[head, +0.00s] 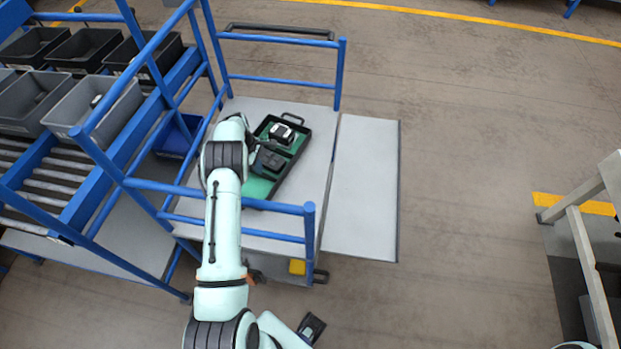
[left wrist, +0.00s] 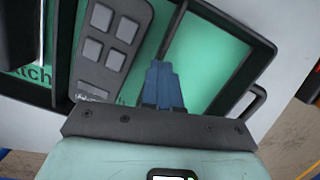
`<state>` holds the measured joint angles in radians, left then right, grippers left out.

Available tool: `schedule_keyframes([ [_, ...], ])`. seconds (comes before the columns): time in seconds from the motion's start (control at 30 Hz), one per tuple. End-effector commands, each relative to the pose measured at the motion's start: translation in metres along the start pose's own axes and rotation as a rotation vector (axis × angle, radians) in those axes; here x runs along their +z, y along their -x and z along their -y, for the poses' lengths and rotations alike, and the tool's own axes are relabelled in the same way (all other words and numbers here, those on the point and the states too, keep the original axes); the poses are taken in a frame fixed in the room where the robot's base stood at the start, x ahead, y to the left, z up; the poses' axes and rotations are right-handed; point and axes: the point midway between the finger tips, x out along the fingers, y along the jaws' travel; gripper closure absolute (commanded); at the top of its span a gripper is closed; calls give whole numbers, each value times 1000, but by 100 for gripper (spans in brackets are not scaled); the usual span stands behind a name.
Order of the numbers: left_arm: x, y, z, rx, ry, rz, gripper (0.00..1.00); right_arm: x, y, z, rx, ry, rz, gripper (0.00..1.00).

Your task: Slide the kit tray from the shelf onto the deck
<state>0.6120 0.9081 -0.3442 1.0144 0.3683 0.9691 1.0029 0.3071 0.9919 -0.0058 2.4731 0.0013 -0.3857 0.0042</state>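The kit tray (head: 291,171), black-rimmed with a green lining, lies on the light grey surface (head: 314,197) inside the blue rails. A white-and-black device (head: 281,133) and a dark block (head: 272,160) are in it. A loop handle (head: 292,118) is at its far end. In the left wrist view, a buttoned dark item (left wrist: 108,45), green compartments and a handle (left wrist: 245,102) show. My left gripper (head: 272,144) is over the tray's left side. Its blue fingers (left wrist: 163,82) look closed together, in line with a divider; contact is unclear.
A grey plate (head: 364,187) adjoins the railed surface on the right. A roller rack (head: 45,185) with several grey and black bins stands left. Blue rails (head: 282,83) run around the surface. Open floor (head: 470,200) lies right, before a metal-legged frame (head: 590,250).

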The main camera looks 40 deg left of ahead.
Motion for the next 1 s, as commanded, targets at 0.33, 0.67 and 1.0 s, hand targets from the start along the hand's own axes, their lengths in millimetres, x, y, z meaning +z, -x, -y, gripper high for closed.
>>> schedule_keyframes([
  [0.33, -6, -4, 7, -16, 10, -9, 100, 0, 2, 1, 0, 0, -1, 100],
  [0.67, -1, 16, 4, -8, 6, -5, 100, -3, 9, 4, -2, 2, -5, 100],
  [1.0, 0, 84, 3, -5, 6, -6, 100, -2, 9, 4, -1, 1, -4, 100],
])
